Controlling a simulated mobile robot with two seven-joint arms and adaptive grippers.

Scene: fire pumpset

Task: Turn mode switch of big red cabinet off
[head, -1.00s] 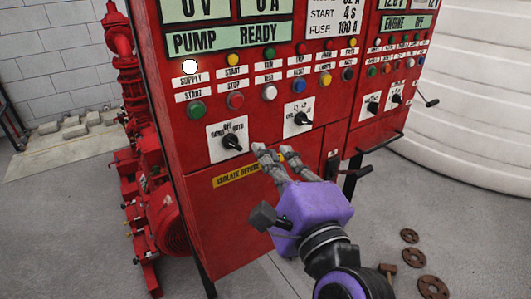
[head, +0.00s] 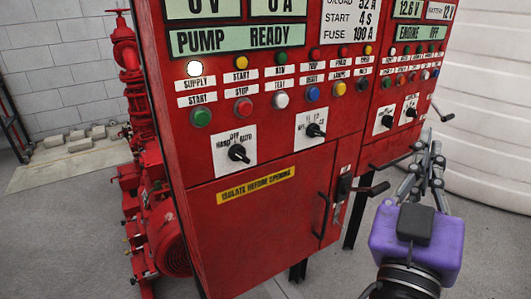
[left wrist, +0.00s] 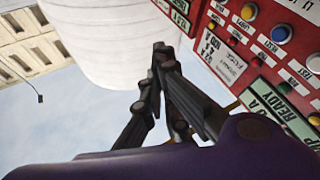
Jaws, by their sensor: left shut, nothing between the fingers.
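The big red cabinet (head: 250,225) fills the middle of the head view. Its mode switch (head: 238,153) is a black knob on a white plate marked HAND, OFF and AUTO; I cannot tell for sure which mark it points to. My left gripper (head: 430,142), with a purple body, is to the right of this switch and well apart from it. Its fingers are together and empty. In the left wrist view the closed fingers (left wrist: 162,55) point up, with part of the cabinet panel (left wrist: 270,65) upside down at the right. My right gripper is not in view.
A second black knob (head: 315,130) sits right of the mode switch. Smaller knobs (head: 387,121) and coloured buttons (head: 283,99) are on the panels. Black handles (head: 372,189) stick out at lower right. Red pump gear (head: 165,240) stands left, a white tank (head: 490,120) right.

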